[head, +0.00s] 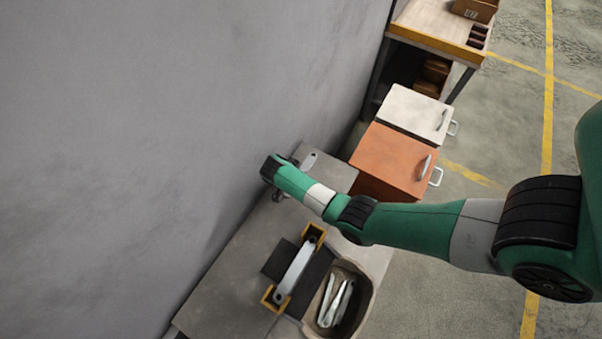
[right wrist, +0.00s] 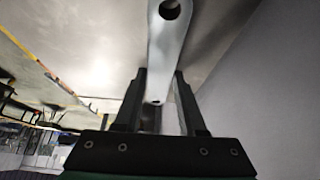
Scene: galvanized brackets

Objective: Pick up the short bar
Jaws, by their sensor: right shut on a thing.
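The short bar (right wrist: 168,45) is a pale grey galvanized bar with a round hole near its end. In the right wrist view it runs from the top edge down between the two fingers of my right gripper (right wrist: 160,105). My right gripper is shut on it. In the head view one rounded end of the short bar (head: 309,160) shows beyond my green right arm, over the far end of the bench. My right gripper (head: 281,194) is mostly hidden there under the wrist. My left gripper is not in view.
A longer grey bar (head: 294,270) lies across a fixture with yellow end blocks (head: 313,234). A bin (head: 366,308) beside it holds several pale bars. An orange cabinet (head: 390,157) and a white cabinet (head: 412,110) stand past the bench. A grey wall (head: 150,130) runs close along the left.

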